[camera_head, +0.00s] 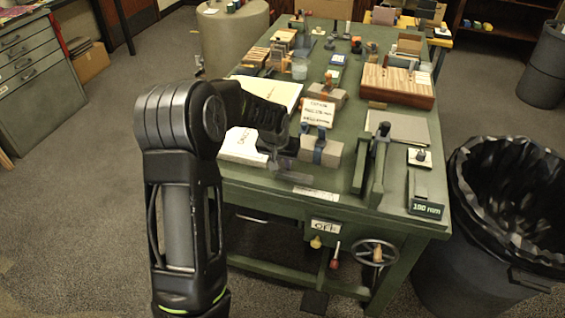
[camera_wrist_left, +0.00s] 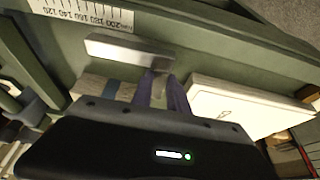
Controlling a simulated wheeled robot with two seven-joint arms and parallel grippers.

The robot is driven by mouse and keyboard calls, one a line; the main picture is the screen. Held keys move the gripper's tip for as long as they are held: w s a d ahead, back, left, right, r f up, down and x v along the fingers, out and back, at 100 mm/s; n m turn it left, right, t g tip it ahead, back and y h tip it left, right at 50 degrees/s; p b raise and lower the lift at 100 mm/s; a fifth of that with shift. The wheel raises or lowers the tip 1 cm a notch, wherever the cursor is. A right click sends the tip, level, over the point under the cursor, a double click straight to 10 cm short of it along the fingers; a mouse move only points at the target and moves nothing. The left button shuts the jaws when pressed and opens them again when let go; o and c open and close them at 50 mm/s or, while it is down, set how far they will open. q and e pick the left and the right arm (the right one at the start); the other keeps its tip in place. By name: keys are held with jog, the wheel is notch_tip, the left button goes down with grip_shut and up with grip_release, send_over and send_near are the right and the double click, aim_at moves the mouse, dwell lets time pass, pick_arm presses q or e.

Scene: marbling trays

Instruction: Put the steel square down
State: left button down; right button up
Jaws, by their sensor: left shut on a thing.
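My left gripper (camera_head: 274,152) reaches over the near left part of the green table (camera_head: 262,190). In the left wrist view its two dark fingers (camera_wrist_left: 160,93) are shut on the steel square (camera_wrist_left: 125,48). The square's bright bar lies crosswise beyond the fingertips, above the green surface near the table's edge. A short part of it runs back between the fingers. In the head view the steel square (camera_head: 285,164) shows only as a small grey shape under the gripper. I cannot tell whether it touches the table. My right gripper is not in view.
A white paper stack (camera_head: 240,150) lies left of the gripper. A block with blue bands (camera_head: 320,152) stands close on the right. A scale strip (camera_head: 316,193) marks the front edge. A lined bin (camera_head: 510,200) stands right of the table. Tools and blocks crowd the back.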

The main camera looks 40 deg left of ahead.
pick_arm(q)
jog(key=shift+f, duration=0.35)
jog(key=shift+f+b, duration=0.55)
jog(key=shift+b, duration=0.05)
jog(key=shift+f, duration=0.1)
jog(key=c, duration=1.3)
grip_release()
